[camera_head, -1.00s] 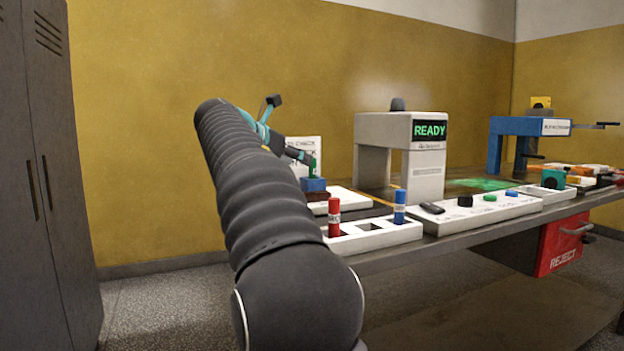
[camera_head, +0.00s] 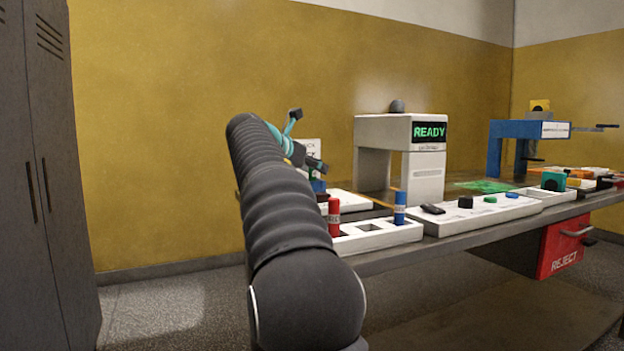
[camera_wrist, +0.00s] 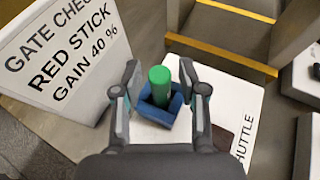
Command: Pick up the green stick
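The green stick (camera_wrist: 159,82) stands upright in a small blue holder (camera_wrist: 175,106) in the wrist view. My gripper (camera_wrist: 159,68) is open, with one finger on each side of the stick and a gap visible on both sides. From this angle I cannot tell how far above the stick the fingertips are. In the head view the blue holder (camera_head: 318,185) shows beneath my gripper (camera_head: 313,164). The green stick is hidden there behind my gripper and arm.
A white sign reading "RED STICK GAIN 40 %" (camera_wrist: 65,60) stands close left of my gripper. A white rack (camera_head: 375,238) holds a red stick (camera_head: 334,217) and a blue stick (camera_head: 399,208). A grey "READY" machine (camera_head: 385,125) stands to the right.

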